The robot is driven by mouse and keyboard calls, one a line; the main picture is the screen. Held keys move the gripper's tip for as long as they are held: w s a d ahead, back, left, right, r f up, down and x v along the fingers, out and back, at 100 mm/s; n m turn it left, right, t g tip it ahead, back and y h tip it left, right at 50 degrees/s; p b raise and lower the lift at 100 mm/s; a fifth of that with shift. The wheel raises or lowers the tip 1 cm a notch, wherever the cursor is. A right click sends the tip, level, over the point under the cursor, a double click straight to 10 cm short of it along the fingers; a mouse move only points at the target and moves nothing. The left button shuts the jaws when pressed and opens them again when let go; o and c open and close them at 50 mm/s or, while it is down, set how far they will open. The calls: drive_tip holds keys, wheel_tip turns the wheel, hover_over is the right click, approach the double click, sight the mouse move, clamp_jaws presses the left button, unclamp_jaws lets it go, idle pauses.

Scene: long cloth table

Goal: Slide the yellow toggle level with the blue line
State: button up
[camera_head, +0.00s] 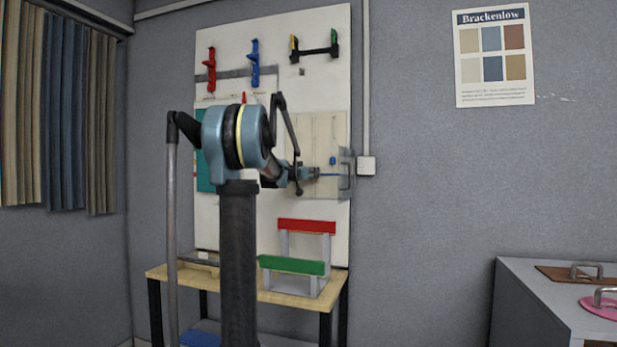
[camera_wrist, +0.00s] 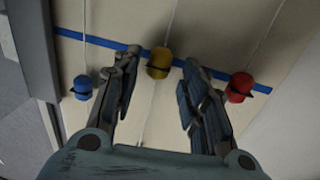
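In the wrist view the yellow toggle (camera_wrist: 159,60) sits on a thin groove in the pale panel (camera_wrist: 205,22). The blue line (camera_wrist: 100,41) meets the yellow toggle on both sides and passes behind it; exact alignment is hard to judge. My gripper (camera_wrist: 158,76) is open, with one finger on each side of the yellow toggle and a visible gap to each. In the head view my gripper (camera_head: 312,174) is at the panel (camera_head: 322,133), by the blue line (camera_head: 329,175); the yellow toggle is hidden there.
A blue toggle (camera_wrist: 82,88) lies off the line outside my left finger. A red toggle (camera_wrist: 239,87) is by the line outside my right finger. Red and green step bars (camera_head: 307,225) stand below.

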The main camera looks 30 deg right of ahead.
drive_tip(key=shift+s+a, duration=0.1)
drive_tip(key=v, duration=1.1)
drive_tip(key=shift+a, duration=0.4)
drive_tip(key=s+a+f+n+g+y, duration=0.2)
drive_tip(key=s+a+f+n+y, duration=0.2)
drive_tip(key=s+a+f, duration=0.8)
drive_tip(key=s+a+f+n+g+y, duration=0.3)
drive_tip(key=s+a+f+y, duration=0.3)
drive_tip(key=s+a+f, duration=0.6)
drive_tip(key=s+a+f+n+g+y, duration=0.2)
drive_tip(key=s+a+f+n+y, duration=0.2)
drive_tip(key=s+a+f, duration=0.8)
drive_tip(key=a+f+y, duration=0.1)
drive_tip(key=a+f, duration=0.4)
drive_tip(key=f, duration=0.5)
drive_tip(key=shift+a+f+n, duration=0.25)
drive_tip(key=shift+f+n, duration=0.1)
drive_tip(key=shift+n, duration=0.05)
drive_tip(key=shift+w+f+g, duration=0.2)
drive_tip(key=shift+w+g, duration=0.1)
drive_tip(key=shift+w, duration=0.15)
